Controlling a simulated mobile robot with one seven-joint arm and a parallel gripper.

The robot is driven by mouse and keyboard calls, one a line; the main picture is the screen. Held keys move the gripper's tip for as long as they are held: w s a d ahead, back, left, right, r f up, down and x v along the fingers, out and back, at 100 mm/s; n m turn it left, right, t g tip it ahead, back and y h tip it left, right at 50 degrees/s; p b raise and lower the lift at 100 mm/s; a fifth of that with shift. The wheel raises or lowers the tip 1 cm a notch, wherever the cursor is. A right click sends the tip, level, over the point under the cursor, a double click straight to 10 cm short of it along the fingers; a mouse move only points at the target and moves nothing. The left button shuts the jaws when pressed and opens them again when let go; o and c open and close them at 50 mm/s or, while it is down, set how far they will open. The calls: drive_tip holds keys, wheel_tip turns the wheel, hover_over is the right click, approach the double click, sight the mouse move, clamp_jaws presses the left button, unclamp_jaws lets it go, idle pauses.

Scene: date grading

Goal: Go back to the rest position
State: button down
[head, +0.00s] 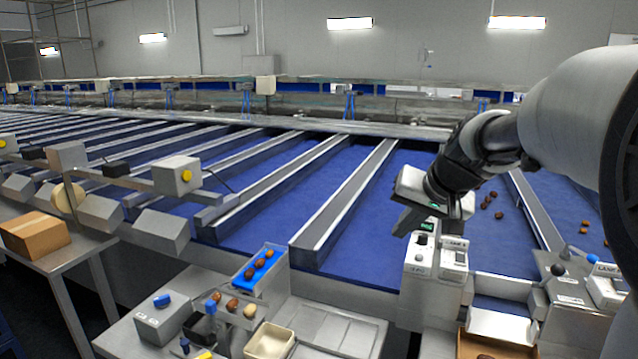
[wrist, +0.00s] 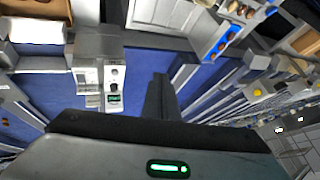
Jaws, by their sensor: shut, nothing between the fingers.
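My gripper (head: 404,226) is shut and empty, with its fingers pointing down and left at the right of the head view. It hangs in the air beside a grey control box (head: 421,252) with small displays. In the wrist view my gripper (wrist: 160,84) shows as dark fingers held together, over the blue lane and the pale lane divider. The control box (wrist: 98,75) is to the left of the fingers there. My arm reaches in from the right edge of the head view.
Long blue sorting lanes (head: 262,218) with metal dividers fill the middle. Loose dates (head: 487,205) lie on a right-hand lane. A blue tray (head: 243,284) of dates and a beige bin (head: 270,341) stand front left. A cardboard box (head: 36,232) sits on the left table.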

drive_tip(key=s+a+f+n+h, duration=0.1)
drive_tip(key=s, duration=1.2)
drive_tip(key=s+a+f+n+g+h+p, duration=0.1)
drive_tip(key=s+a+n, duration=0.1)
drive_tip(key=s, duration=1.2)
drive_tip(key=shift+f+p, duration=0.25)
drive_tip(key=shift+p, duration=0.05)
